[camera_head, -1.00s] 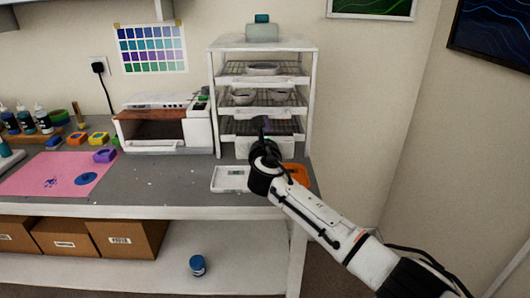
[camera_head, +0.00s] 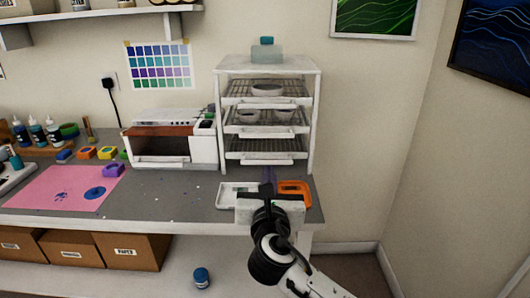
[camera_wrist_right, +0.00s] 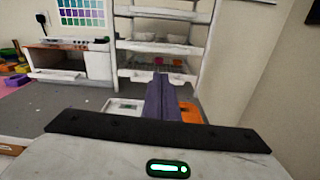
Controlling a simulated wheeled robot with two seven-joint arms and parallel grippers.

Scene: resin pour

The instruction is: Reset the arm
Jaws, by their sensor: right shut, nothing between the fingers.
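My right gripper (camera_head: 268,178) is in front of the white drying rack at the right end of the workbench, low over the bench. Its dark purple-grey fingers also show in the right wrist view (camera_wrist_right: 164,90), pressed together with nothing between them. A white tray or scale (camera_head: 236,191) lies to its left and an orange tray (camera_head: 295,190) to its right, both partly hidden by the gripper. My left gripper is in neither view.
The white rack (camera_head: 311,125) holds bowls on its wire shelves. A white oven-like machine (camera_head: 206,148) stands left of it. A pink mat (camera_head: 50,188), bottles (camera_head: 36,131) and coloured blocks (camera_head: 114,170) lie farther left. A blue-lidded jar (camera_head: 201,278) sits on the lower shelf.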

